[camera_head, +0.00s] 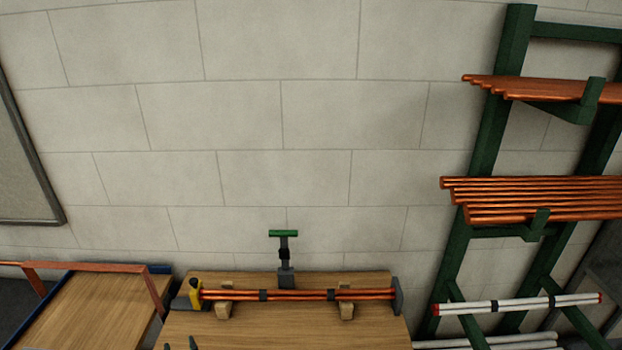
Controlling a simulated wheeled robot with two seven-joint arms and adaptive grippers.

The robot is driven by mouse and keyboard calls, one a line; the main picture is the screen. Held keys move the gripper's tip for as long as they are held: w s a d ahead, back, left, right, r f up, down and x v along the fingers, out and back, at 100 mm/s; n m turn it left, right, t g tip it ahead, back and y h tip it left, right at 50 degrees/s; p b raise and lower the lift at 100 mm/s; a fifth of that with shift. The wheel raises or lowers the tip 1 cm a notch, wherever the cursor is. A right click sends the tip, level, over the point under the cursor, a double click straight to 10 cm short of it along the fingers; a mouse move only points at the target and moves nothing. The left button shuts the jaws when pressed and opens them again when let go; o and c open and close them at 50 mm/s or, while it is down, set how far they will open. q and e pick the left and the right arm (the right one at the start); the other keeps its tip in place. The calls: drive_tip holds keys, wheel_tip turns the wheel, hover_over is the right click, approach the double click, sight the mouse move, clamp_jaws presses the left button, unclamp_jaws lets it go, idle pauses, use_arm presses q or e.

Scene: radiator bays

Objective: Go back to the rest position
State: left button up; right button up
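Two dark fingertips of my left gripper (181,346) just show at the bottom edge, over the front left of the wooden workbench (250,330). The tips are apart with nothing visible between them. The rest of that gripper is cut off below the picture. My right gripper is not in view. A bundle of copper pipes (300,295) with black bands lies across wooden blocks (346,308) on the bench, beyond the fingertips and apart from them.
A yellow and grey piece (195,293) sits at the pipes' left end, a dark stop (397,296) at the right. A green T-handle (283,233) stands behind. A green rack (487,150) holds pipes at right. A wooden cart (100,310) stands left.

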use_arm(q)
drive_tip(key=s+a+f+n+g, duration=0.1)
drive_tip(key=s+a+n, duration=0.1)
drive_tip(key=n, duration=0.2)
drive_tip(key=s+a+f+n+g+y, duration=0.1)
drive_tip(key=s+a+f+n, duration=0.1)
drive_tip(key=s+n, duration=0.1)
drive_tip(key=s+a+f+n+g, duration=0.2)
drive_tip(key=s+a+n, duration=0.1)
drive_tip(key=n, duration=0.1)
drive_tip(key=shift+s+f+n, duration=0.2)
drive_tip(key=shift+f+n, duration=0.05)
drive_tip(key=shift+n, duration=0.05)
drive_tip(key=s+d+f+n+g+h, duration=0.2)
drive_tip(key=s+f+n+g+h, duration=0.3)
drive_tip(key=s+f+n, duration=0.8)
drive_tip(key=s+d+f+n+g+h, duration=0.15)
drive_tip(key=s+d+n+g, duration=0.45)
drive_tip(key=s, duration=0.6)
wheel_tip(320, 180, down, 29)
drive_tip(key=s+d+h, duration=0.1)
drive_tip(key=s+d, duration=0.1)
drive_tip(key=s+f+g, duration=0.1)
drive_tip(key=s+f, duration=1.6)
drive_tip(key=s, duration=0.3)
drive_tip(key=shift+f+m, duration=0.15)
drive_tip(key=shift+m, duration=0.15)
